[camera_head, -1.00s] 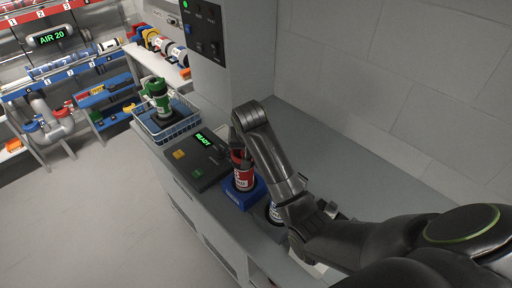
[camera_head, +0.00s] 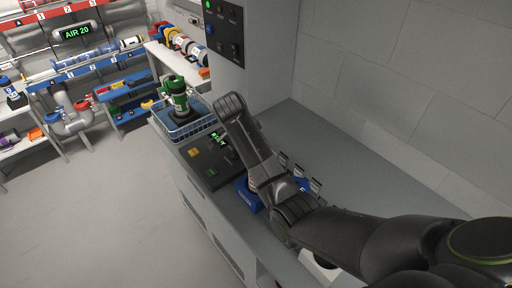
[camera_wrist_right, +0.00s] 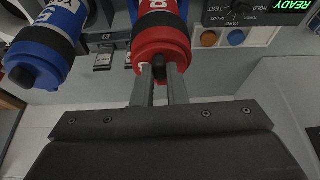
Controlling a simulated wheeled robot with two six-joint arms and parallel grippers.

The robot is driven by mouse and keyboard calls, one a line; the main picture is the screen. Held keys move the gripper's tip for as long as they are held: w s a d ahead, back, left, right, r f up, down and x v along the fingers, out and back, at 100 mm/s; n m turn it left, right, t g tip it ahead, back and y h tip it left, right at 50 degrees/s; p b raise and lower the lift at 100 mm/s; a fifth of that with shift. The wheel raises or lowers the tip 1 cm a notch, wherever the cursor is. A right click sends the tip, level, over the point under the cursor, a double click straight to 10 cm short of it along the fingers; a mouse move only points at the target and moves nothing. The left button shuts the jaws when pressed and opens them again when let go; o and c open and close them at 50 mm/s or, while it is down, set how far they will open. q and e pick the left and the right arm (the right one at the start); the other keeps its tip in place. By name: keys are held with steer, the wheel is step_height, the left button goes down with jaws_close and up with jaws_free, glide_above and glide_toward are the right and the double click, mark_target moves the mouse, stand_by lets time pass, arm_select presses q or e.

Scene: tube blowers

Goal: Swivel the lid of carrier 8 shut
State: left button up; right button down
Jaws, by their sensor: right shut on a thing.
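My right gripper (camera_wrist_right: 163,72) is shut on a small black tab at the lid's edge. How far the lid is swivelled I cannot tell. In the head view my right arm hides the carrier and the gripper; only part of the blue stand (camera_head: 247,195) shows beside the arm. My left gripper is not in view.
Blue-capped carrier 5 (camera_wrist_right: 45,45) is close by on the left in the wrist view. A control panel reading READY (camera_head: 205,160) and a wire basket (camera_head: 185,125) with a green carrier (camera_head: 178,97) stand farther along the counter. The counter along the wall (camera_head: 385,178) is clear.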

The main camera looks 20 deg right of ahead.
steer(key=shift+w+m, duration=0.1)
steer(key=shift+m, duration=0.2)
steer(key=c, duration=1.4)
jaws_free()
steer(key=shift+c, duration=0.2)
